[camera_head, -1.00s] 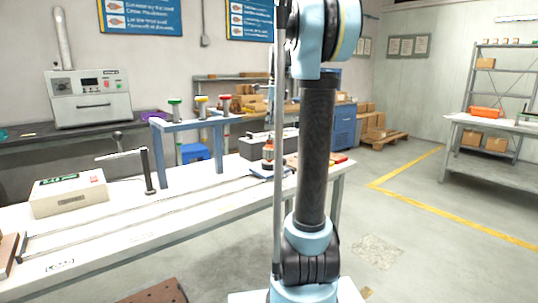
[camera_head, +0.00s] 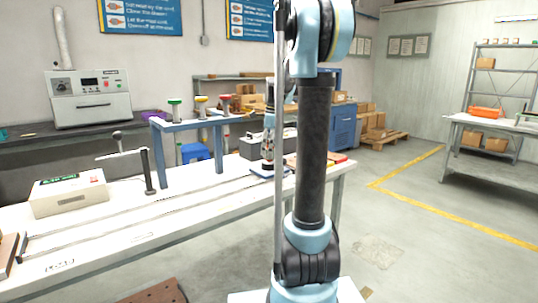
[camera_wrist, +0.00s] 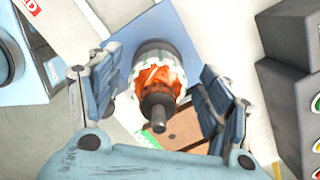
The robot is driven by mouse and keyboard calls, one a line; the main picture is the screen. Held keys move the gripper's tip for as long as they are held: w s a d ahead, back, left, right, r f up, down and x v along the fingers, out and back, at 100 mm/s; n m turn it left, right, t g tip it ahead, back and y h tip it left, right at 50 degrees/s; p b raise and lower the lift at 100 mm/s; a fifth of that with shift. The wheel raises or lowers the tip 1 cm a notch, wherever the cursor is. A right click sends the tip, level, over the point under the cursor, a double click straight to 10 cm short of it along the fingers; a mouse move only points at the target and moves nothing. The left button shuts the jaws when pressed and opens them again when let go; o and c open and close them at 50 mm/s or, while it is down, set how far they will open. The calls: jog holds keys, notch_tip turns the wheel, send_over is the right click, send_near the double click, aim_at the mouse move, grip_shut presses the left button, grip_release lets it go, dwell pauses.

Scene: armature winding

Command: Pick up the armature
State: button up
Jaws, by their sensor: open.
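The armature (camera_wrist: 158,78), with orange copper windings, a pale ringed core and a grey shaft end, stands on a blue pad (camera_wrist: 180,32) in the wrist view. My gripper (camera_wrist: 163,68) is open, with one finger to the left of the armature and one to the right. Gaps show between the fingers and the armature, so it is not gripped. In the head view my gripper (camera_head: 269,130) is down over the armature's spot near the far right end of the white table (camera_head: 120,240). There the fingers largely hide the armature.
A blue stand (camera_head: 187,122) with coloured spools rises left of the armature. A dark grey box (camera_head: 252,146) sits close behind it. A brown board (camera_wrist: 188,128) lies beside the pad. A beige box (camera_head: 69,193) and a black post (camera_head: 148,172) stand farther left.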

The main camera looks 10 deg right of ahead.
jog(key=shift+f, duration=0.1)
jog(key=shift+c, duration=0.2)
grip_shut()
